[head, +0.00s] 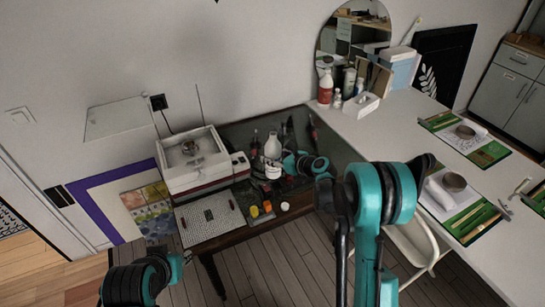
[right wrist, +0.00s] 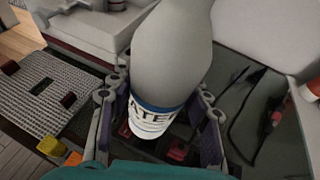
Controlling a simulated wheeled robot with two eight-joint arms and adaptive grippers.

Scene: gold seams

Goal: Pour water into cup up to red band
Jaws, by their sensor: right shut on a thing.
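The white water bottle (head: 272,148) stands out above the dark worktable in the head view. In the right wrist view the bottle (right wrist: 172,55) is large and grey-white, with a blue-edged label reading part of "WATER". My right gripper (right wrist: 160,128) is shut on it around the label, one finger on each side. In the head view my right gripper (head: 275,168) is small and partly merged with the bottle. The bottle looks close to upright; I cannot tell whether its base touches the table. I cannot make out the cup or its red band.
A white machine (head: 192,160) stands at the table's left, with a perforated plate (head: 210,219) in front. Orange (head: 267,206) and yellow (head: 254,211) blocks lie near the front edge. Dark tools (head: 312,128) lie behind. A white table (head: 410,105) with mats is at right.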

